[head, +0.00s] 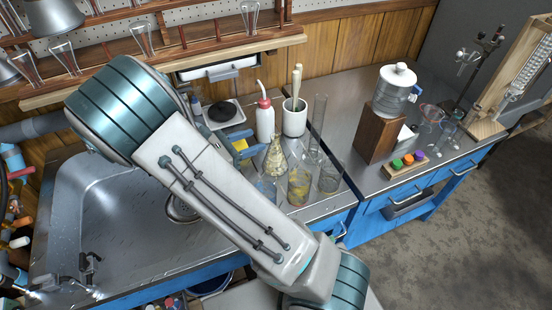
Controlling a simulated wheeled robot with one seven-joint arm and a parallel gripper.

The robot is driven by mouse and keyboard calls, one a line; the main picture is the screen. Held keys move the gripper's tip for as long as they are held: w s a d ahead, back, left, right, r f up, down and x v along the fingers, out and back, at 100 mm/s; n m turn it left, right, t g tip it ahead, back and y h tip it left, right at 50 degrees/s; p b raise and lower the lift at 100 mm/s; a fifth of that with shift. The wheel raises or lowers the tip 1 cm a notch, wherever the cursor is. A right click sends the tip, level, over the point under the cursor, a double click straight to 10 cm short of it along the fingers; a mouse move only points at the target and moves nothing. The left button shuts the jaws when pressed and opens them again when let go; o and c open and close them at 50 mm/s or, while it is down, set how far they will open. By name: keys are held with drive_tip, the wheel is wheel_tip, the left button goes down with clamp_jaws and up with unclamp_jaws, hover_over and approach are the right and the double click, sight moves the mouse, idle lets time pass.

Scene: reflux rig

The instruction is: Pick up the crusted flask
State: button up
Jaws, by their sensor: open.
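A conical glass flask (275,159) with patchy yellow-brown crust stands on the steel counter in the head view, just right of my arm. My gripper (258,143) shows only in part, as blue-grey fingers coming out from behind my arm. The fingers are open and point right, toward the upper part of this flask. I cannot tell whether they touch it. Another glass vessel (300,184) with yellowish contents stands in front and to the right. My arm hides the rest of my gripper.
A clear beaker (331,176), a tall glass cylinder (318,122), a red-capped wash bottle (265,115) and a white pot (294,118) stand close by. The sink (90,215) lies left. A wooden block (383,130) bears a glass jar at right.

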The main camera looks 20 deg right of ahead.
sight(273, 139)
drive_tip(key=x, duration=0.4)
drive_tip(key=s+f+x, duration=0.1)
drive_tip(key=x, duration=0.2)
drive_tip(key=shift+w+d, duration=0.2)
drive_tip(key=shift+d, duration=0.3)
clamp_jaws()
